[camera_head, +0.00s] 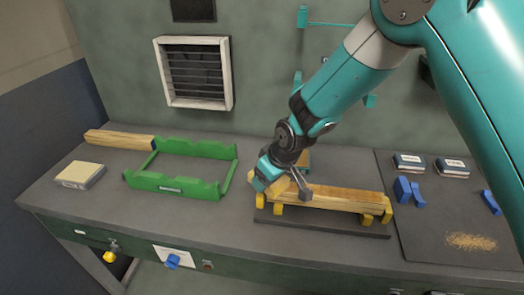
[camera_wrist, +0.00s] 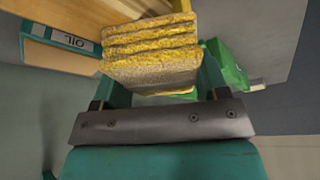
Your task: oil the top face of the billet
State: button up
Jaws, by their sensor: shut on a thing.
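The billet (camera_head: 345,198) lies level on yellow supports (camera_head: 278,210) over a dark base plate. Its top face looks amber-brown, darker in patches. It also shows at the top left of the wrist view (camera_wrist: 75,55). My gripper (camera_head: 272,180) is over the billet's left end, shut on a yellow, layered pad (camera_wrist: 150,45). The pad is close to the billet; I cannot tell whether they touch. A teal container labelled OIL (camera_wrist: 62,38) shows beside the billet in the wrist view. In the head view it is mostly hidden behind my gripper.
A green cradle (camera_head: 165,183) stands left of the billet, with another wooden piece (camera_head: 120,139) and a pale block (camera_head: 80,174) nearby. On the right, a dark mat (camera_head: 420,225) holds blue pieces (camera_head: 403,189), two small boxes (camera_head: 409,162) and sawdust (camera_head: 470,241).

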jog(key=shift+w+a+r+p, duration=0.1)
jog(key=shift+a+r+p, duration=0.2)
notch_tip(320, 180, up, 3)
jog(key=shift+d+f+p, duration=0.15)
jog(key=shift+f+p, duration=0.05)
jog(key=shift+p, duration=0.35)
jog(key=shift+r, duration=0.3)
jog(key=shift+r+p, duration=1.7)
jog(key=shift+r, duration=0.5)
